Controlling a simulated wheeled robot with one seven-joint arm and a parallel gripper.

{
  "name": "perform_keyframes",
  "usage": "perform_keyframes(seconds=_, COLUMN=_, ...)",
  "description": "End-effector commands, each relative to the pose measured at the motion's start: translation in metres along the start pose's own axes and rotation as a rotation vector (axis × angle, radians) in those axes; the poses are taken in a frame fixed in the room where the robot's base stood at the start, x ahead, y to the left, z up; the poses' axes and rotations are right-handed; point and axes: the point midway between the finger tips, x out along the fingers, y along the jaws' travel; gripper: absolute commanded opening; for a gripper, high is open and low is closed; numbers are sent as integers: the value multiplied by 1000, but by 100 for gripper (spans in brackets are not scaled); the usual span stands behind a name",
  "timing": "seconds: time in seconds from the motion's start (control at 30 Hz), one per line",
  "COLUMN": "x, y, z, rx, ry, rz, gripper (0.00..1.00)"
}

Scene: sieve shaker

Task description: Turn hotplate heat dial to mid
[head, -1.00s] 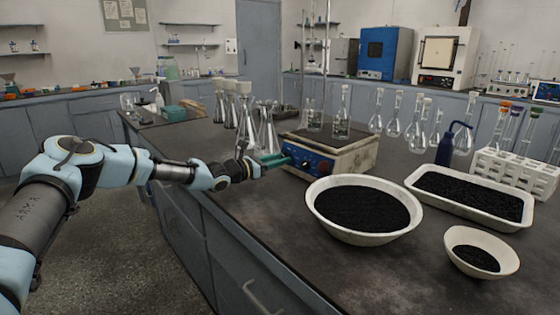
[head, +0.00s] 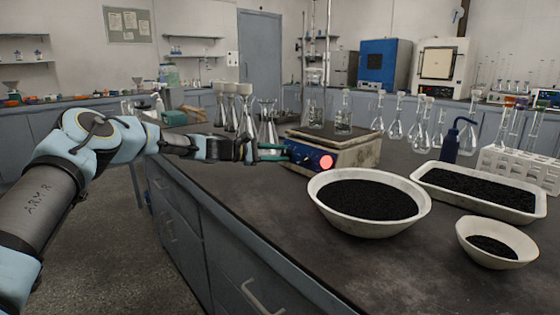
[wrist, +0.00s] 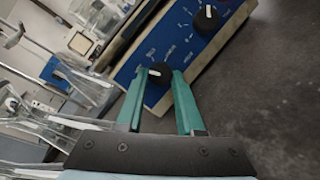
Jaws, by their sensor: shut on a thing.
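The hotplate (head: 357,158) stands on the dark bench with a blue front panel (head: 304,154). My gripper (head: 284,152), with green fingers, reaches the left part of that panel from the left. In the wrist view the two fingers (wrist: 165,85) are shut on a black dial (wrist: 159,71) with a white pointer mark. A second black dial (wrist: 206,18) sits farther along the panel, clear of the fingers. The printed labels are too small to read, so the heat setting cannot be told.
A large bowl (head: 369,231) of black grains stands close in front of the hotplate. A tray (head: 528,211) and a small bowl (head: 496,257) are to the right.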

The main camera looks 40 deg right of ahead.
Motion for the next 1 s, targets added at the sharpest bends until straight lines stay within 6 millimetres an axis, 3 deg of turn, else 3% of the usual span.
perform_keyframes(seconds=0.6, x=1, y=5, z=2, rx=534, ry=19, rz=-219, gripper=0)
perform_keyframes(seconds=1.0, x=2, y=6, z=4, rx=765, ry=26, rz=-313, gripper=0)
